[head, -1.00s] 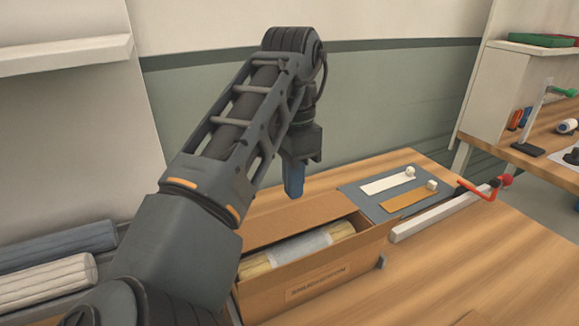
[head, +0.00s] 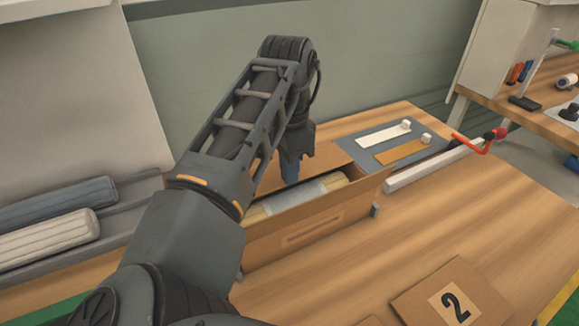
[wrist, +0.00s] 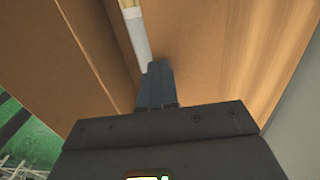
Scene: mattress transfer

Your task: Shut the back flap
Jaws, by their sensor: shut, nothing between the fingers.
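The cardboard box (head: 335,221) stands open on the wooden table, with printing on its front. A pale yellow roll with a whitish band (head: 298,194) lies inside and shows from above. The back flap (head: 329,157) appears raised along the box's far side, partly hidden by my arm. My gripper (head: 291,172) is shut and empty, pointing down at the box's far side; whether it touches the flap I cannot tell. In the wrist view the blue fingers (wrist: 156,80) lie over cardboard (wrist: 75,45), with a strip of the roll (wrist: 137,35) beyond the tips.
A grey mat (head: 362,150) with two strips lies behind the box. A white bar (head: 425,168) with a red-handled clamp (head: 485,142) is right of it. Grey and white rolls (head: 45,238) lie at left.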

